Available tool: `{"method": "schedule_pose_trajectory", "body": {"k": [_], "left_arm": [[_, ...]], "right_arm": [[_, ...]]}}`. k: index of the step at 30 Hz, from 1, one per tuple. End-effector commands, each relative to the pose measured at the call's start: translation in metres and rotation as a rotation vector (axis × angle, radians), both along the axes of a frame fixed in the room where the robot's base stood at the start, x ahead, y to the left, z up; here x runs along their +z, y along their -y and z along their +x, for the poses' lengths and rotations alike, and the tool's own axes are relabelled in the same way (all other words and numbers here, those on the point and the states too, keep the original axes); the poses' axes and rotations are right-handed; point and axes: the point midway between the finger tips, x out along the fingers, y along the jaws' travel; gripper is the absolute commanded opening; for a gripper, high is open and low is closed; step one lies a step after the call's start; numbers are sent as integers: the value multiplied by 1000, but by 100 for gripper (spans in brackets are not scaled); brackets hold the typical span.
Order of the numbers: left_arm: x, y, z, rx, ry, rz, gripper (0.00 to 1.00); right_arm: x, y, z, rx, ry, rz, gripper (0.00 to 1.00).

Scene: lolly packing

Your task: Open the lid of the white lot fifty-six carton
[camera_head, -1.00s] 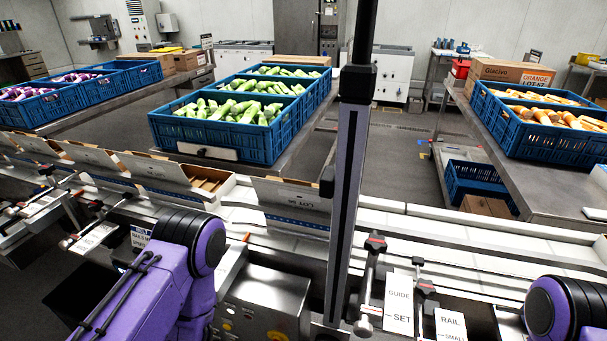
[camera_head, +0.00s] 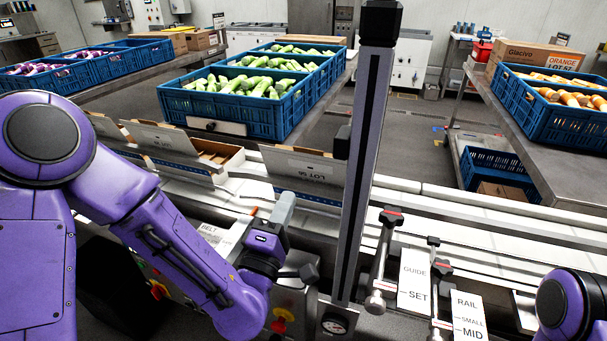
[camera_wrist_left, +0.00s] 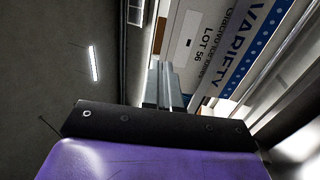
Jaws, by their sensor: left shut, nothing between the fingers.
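The white lot fifty-six carton (camera_head: 306,169) stands on the conveyor at the middle of the head view, partly behind the grey post. A printed flap with "LOT 56" stands up facing me, upside down in this view. In the left wrist view the carton's printed face (camera_wrist_left: 213,45) shows "LOT 56" and a blue "VARIETY" band. My left gripper (camera_head: 284,205) is shut and empty, just in front of the carton's lower left; its fingers (camera_wrist_left: 163,85) point toward the carton in the left wrist view. I cannot tell if they touch it. My right gripper is out of view.
A grey upright post (camera_head: 364,150) stands close to the carton's right side. Another carton (camera_head: 180,150) with a raised flap stands to the left. Blue crates of green lollies (camera_head: 235,115) are behind. Guide and rail clamps (camera_head: 385,260) stand at the front right.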

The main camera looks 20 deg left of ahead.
Motion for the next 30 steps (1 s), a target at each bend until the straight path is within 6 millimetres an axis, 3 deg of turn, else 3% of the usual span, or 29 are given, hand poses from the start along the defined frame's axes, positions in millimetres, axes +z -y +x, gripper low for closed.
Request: {"method": "schedule_pose_trajectory", "body": {"k": [1,5,6,7,12,18,30], "left_arm": [[-10,-1,6,5,10,-5,0],[-5,-1,19,1,5,-10,0],[11,0,28,1,-1,-6,0],[16,0,35,1,-2,-3,0],[26,2,70,0,-4,-2,0],[33,3,97,-1,-4,-1,0],[32,4,104,-3,-4,-1,0]], "right_arm": [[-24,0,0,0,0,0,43],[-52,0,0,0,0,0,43],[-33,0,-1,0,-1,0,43],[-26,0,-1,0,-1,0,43],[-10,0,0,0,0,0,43],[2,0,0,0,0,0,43],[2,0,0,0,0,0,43]]}}
